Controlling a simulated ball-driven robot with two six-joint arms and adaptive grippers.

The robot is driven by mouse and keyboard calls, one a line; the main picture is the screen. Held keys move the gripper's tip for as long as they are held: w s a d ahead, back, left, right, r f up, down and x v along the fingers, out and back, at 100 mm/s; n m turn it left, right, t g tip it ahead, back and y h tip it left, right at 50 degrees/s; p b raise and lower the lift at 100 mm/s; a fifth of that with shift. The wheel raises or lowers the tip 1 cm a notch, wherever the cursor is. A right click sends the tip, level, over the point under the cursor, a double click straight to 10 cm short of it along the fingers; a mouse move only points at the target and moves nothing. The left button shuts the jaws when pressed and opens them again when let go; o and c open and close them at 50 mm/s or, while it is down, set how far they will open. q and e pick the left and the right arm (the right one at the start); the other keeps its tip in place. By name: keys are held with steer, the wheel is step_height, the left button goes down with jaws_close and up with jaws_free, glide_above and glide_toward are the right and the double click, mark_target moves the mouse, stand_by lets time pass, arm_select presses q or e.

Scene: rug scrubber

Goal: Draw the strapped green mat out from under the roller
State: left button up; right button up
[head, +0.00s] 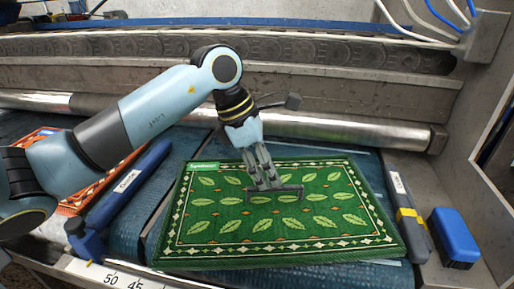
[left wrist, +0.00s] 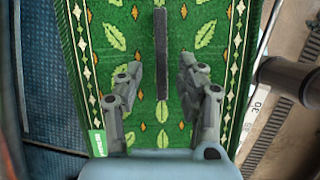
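The green mat (head: 320,225), with a leaf pattern and a patterned border, lies on the blue bed in front of the metal roller (head: 350,132). Its far edge shows just in front of the roller. A dark strap (head: 289,190) crosses the mat's middle. My left gripper (head: 264,184) points down over the strap. In the left wrist view the fingers of my left gripper (left wrist: 161,64) are spread, with the strap (left wrist: 162,80) running between them and neither finger visibly touching it. The mat (left wrist: 110,20) fills the view's middle. My right gripper is not in view.
A blue guide bar (head: 130,190) and an orange rug (head: 88,190) lie to the left. A grey bar with a yellow band (head: 406,212) and a blue box (head: 456,236) stand to the right. A scale (head: 110,275) runs along the front edge.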

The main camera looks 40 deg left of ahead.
arm_select(q)
steer(key=v, duration=0.6)
steer(key=shift+r, duration=0.4)
